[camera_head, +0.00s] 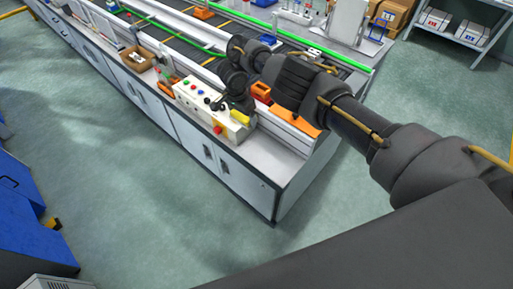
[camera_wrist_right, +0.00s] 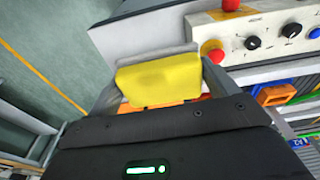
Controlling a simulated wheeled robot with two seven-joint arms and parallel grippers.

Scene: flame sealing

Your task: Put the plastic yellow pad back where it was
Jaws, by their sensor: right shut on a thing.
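The yellow plastic pad (camera_wrist_right: 158,80) sits between the two fingers of my right gripper (camera_wrist_right: 160,84) in the right wrist view. The gripper is shut on it. In the head view the pad (camera_head: 240,117) shows as a small yellow patch below my right gripper (camera_head: 238,108), just right of the control box. The pad is over the near end of the white workbench (camera_head: 262,158). I cannot tell whether it touches the bench top. My left gripper is not in view.
The control box (camera_head: 203,106), with coloured buttons and black knobs, stands close beside the pad; its red button (camera_wrist_right: 211,51) is near a finger. Orange parts (camera_head: 294,117) lie right of the gripper. A cardboard box (camera_head: 136,60) stands farther left. The bench's front corner is bare.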

